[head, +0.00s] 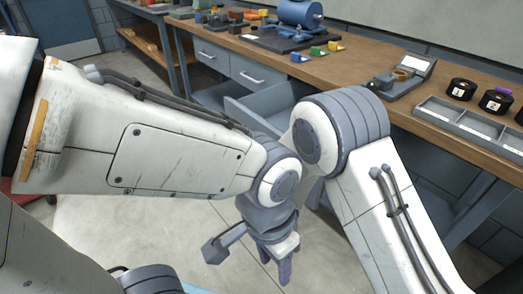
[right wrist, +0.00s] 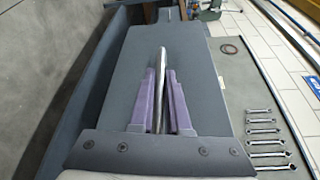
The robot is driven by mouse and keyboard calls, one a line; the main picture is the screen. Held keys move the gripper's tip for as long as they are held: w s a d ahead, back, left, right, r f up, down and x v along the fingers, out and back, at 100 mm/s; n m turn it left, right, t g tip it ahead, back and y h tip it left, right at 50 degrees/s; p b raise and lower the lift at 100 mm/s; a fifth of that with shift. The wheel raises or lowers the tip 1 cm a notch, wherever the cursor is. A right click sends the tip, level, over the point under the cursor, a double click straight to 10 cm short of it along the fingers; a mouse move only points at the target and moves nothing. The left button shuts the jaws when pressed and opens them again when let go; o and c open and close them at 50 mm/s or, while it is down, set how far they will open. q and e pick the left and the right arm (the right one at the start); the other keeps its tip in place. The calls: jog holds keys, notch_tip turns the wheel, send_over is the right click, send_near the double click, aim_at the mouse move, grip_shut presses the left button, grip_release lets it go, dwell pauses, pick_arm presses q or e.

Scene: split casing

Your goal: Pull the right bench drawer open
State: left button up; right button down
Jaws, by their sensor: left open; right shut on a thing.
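The right bench drawer (head: 262,104) is grey and stands out from under the wooden bench in the head view, part of its inside showing behind my arms. Its grey front panel (right wrist: 205,85) fills the middle of the right wrist view. The metal bar handle (right wrist: 162,62) lies between the purple fingers of my right gripper (right wrist: 162,100), which are shut on it. In the head view my right gripper is hidden behind my arms. My left gripper (head: 252,258) is open and empty, low over the floor in front of the bench.
A closed drawer with a handle (head: 247,76) is left of the open one. The bench top (head: 352,62) holds a blue motor-like unit (head: 300,13), small coloured parts, a grey device (head: 404,75) and a divided tray (head: 470,128). Several wrenches (right wrist: 264,131) show in the right wrist view.

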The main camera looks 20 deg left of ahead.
jog(key=shift+s+a+f, duration=0.1)
jog(key=shift+s+a, duration=0.05)
jog(key=shift+s, duration=0.2)
jog(key=c, duration=0.9)
grip_release()
